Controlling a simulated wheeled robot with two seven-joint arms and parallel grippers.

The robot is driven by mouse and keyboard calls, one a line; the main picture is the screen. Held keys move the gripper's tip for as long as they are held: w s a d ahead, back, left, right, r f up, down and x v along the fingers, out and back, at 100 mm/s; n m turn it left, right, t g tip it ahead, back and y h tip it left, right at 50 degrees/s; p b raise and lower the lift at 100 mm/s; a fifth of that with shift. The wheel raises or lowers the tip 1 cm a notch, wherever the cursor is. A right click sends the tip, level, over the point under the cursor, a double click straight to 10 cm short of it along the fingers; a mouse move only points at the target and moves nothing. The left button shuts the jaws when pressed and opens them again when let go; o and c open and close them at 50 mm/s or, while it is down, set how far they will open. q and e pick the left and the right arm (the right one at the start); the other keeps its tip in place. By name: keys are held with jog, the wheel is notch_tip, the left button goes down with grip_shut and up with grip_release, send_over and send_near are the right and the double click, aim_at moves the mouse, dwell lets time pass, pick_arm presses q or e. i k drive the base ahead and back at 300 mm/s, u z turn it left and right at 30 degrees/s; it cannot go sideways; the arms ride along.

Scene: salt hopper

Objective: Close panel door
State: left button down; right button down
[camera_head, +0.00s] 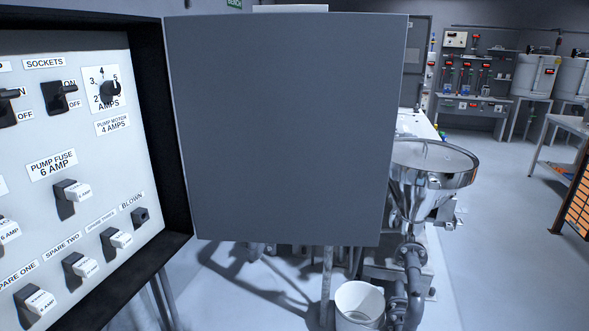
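The panel door (285,125) is a large flat grey sheet in the middle of the head view. It stands open, swung out to the right of the electrical panel (90,150), with its left edge at the panel's dark frame (163,130). The panel's light face shows switches, fuses and labels such as "PUMP FUSE 6 AMP", and a rotary dial (110,90). Its left part is cut off by the picture edge. Neither of my grippers shows in this view.
A shiny metal hopper (425,172) on pipework stands right of the door, partly hidden behind it. A white bucket (358,303) is on the floor below. Benches with equipment (475,80) stand at the back. An orange-sided rack (577,195) is at the right edge. The floor between is clear.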

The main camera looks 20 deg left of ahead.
aim_at(286, 115)
jog(key=u, duration=0.25)
jog(key=i, duration=1.6)
jog(key=u, duration=1.05)
